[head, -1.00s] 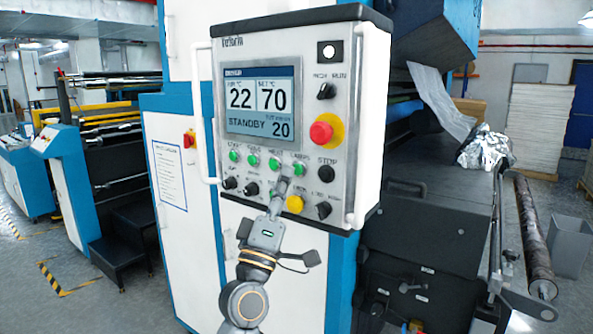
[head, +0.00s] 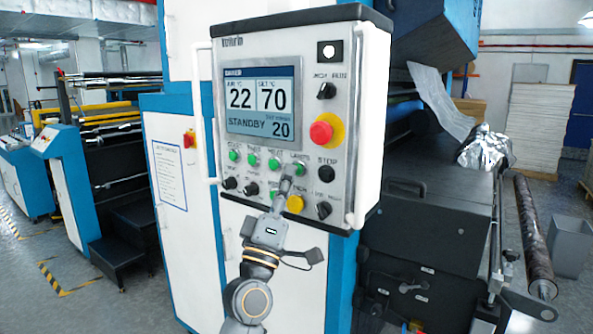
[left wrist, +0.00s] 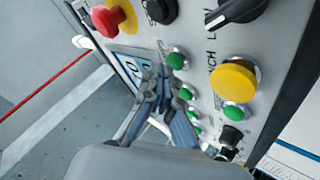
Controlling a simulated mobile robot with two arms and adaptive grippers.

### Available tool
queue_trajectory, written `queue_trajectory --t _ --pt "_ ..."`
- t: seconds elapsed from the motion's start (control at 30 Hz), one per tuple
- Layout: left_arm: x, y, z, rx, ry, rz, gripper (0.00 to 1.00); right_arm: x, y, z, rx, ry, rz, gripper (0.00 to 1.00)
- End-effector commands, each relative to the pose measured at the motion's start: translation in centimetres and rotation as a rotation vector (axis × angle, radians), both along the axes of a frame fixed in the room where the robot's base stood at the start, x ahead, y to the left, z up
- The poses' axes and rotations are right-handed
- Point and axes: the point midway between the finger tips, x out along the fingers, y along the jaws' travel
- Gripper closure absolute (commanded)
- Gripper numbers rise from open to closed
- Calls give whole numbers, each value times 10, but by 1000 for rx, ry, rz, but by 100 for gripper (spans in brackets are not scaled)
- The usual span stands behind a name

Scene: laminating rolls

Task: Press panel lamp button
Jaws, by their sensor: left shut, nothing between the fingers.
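The control panel (head: 340,195) carries a row of small green buttons below its screen. The rightmost green button (head: 299,170), under a blurred label that seems to read LAMPS, also shows in the left wrist view (left wrist: 176,59). My left gripper (head: 288,171) reaches up to the panel from below, fingers shut and empty, tips just beside this button on its lower left. In the left wrist view the fingertips (left wrist: 160,78) are close to the panel face; whether they touch it I cannot tell. My right gripper is not in view.
The screen (head: 262,98) shows STANDBY. A red mushroom button (head: 321,132), a yellow button (head: 295,204) and several black knobs surround the green row. White handles (head: 360,130) stand out at the panel's sides. Open floor lies to the left.

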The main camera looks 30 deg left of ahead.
Motion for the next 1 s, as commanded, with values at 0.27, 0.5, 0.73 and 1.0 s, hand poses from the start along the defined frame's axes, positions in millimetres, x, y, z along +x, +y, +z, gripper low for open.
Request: queue_trajectory --t 0.27,0.5,0.73,1.0 --pt "0 0 0 0 0 0 100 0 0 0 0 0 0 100" --pt "2 0 0 0 -1 0 100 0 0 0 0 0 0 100" --pt "4 0 1 0 -1 0 100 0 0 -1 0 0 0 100" --pt "8 -1 0 0 0 0 100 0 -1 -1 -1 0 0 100"
